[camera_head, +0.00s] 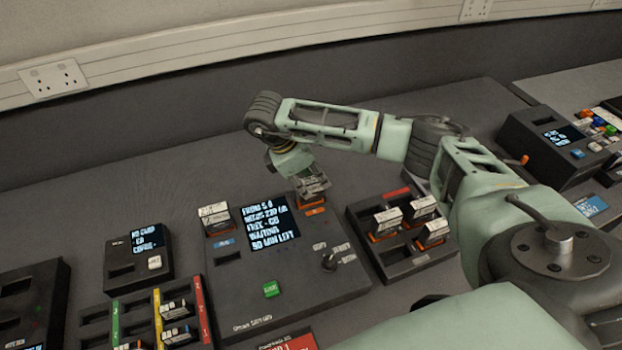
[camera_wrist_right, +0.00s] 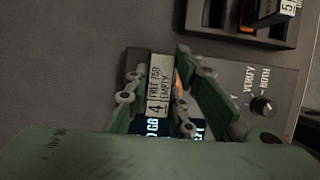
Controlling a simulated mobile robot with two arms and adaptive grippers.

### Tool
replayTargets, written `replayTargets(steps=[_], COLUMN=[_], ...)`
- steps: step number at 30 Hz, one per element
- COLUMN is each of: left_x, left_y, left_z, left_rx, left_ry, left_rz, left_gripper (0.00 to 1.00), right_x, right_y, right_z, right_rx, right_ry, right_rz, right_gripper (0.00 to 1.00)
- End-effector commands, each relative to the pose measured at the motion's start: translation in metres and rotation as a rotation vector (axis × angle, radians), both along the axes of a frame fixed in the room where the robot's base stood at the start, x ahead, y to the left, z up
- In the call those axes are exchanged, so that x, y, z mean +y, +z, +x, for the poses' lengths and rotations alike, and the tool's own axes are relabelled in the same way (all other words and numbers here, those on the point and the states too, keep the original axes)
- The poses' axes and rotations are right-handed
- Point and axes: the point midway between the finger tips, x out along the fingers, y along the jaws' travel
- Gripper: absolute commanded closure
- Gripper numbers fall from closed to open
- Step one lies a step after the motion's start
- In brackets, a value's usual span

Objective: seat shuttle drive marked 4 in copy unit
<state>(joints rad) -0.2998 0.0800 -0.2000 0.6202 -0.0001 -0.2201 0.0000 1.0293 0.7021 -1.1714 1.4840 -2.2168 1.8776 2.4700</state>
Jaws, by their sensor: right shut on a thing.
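The copy unit (camera_head: 222,290) is a dark box with a lit text screen (camera_head: 268,222), a green button (camera_head: 271,289) and a knob (camera_head: 329,261). My right gripper (camera_head: 312,188) is over its back right corner, shut on a drive. Another pale-topped drive (camera_head: 214,217) stands at the unit's back left. My left gripper is not in view.
A dark rack (camera_head: 410,265) with several drives stands close right of the unit. A small screen box (camera_head: 120,272) and a colour-striped tray (camera_head: 205,322) are at the left. Another device (camera_head: 545,150) is at the far right. The bench behind the unit is clear.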

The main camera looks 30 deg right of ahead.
Motion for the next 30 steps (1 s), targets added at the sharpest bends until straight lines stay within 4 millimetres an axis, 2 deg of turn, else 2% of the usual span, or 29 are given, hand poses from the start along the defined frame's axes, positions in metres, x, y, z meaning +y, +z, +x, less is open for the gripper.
replayTargets(steps=[9, 10, 15, 18, 24, 28, 30], left_x=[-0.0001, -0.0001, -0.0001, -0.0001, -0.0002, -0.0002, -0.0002], left_y=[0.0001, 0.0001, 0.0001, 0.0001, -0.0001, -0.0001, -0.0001], left_z=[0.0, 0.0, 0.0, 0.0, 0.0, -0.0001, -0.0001], left_rx=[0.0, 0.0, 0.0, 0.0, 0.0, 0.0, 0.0], left_ry=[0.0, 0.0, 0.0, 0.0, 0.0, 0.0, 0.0], left_rz=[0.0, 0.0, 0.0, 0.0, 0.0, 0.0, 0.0], left_gripper=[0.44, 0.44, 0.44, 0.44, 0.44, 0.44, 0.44], right_x=[0.0001, 0.0001, 0.0, 0.0001, 0.0001, 0.0001, 0.0001], right_y=[0.0007, 0.0007, 0.0006, 0.0004, -0.0004, -0.0004, -0.0004], right_z=[0.0004, 0.0005, 0.0004, 0.0003, -0.0002, -0.0002, -0.0001], right_rx=[-0.001, -0.001, -0.001, -0.001, 0.0, 0.001, 0.0], right_ry=[-0.001, -0.001, 0.0, 0.0, 0.0, 0.001, 0.0], right_rz=[0.0, 0.0, 0.0, 0.0, 0.0, 0.0, 0.0], right_gripper=[1.0, 0.78, 0.63, 0.57, 0.56, 0.44, 0.44])
